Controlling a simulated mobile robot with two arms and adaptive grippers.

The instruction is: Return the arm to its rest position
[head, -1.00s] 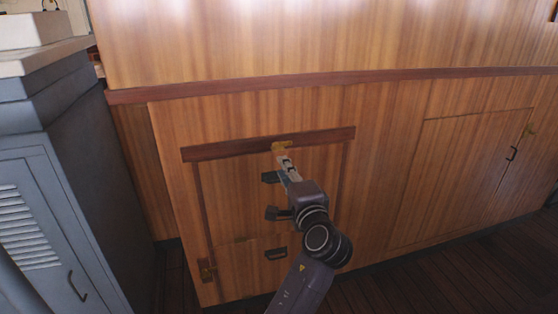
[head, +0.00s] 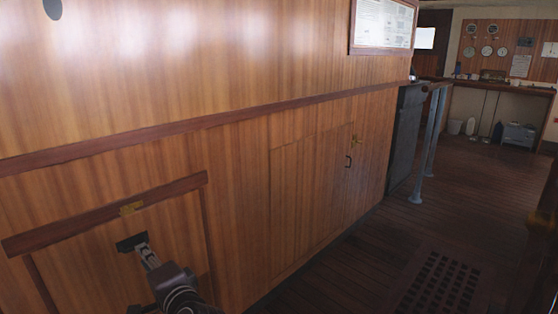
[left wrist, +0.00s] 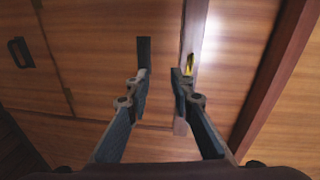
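Most of my left arm is outside the head view. My right gripper is in neither view.
To the right is open plank floor (head: 360,255) with a dark grating (head: 440,285). Grey posts (head: 430,150) and a counter stand farther back.

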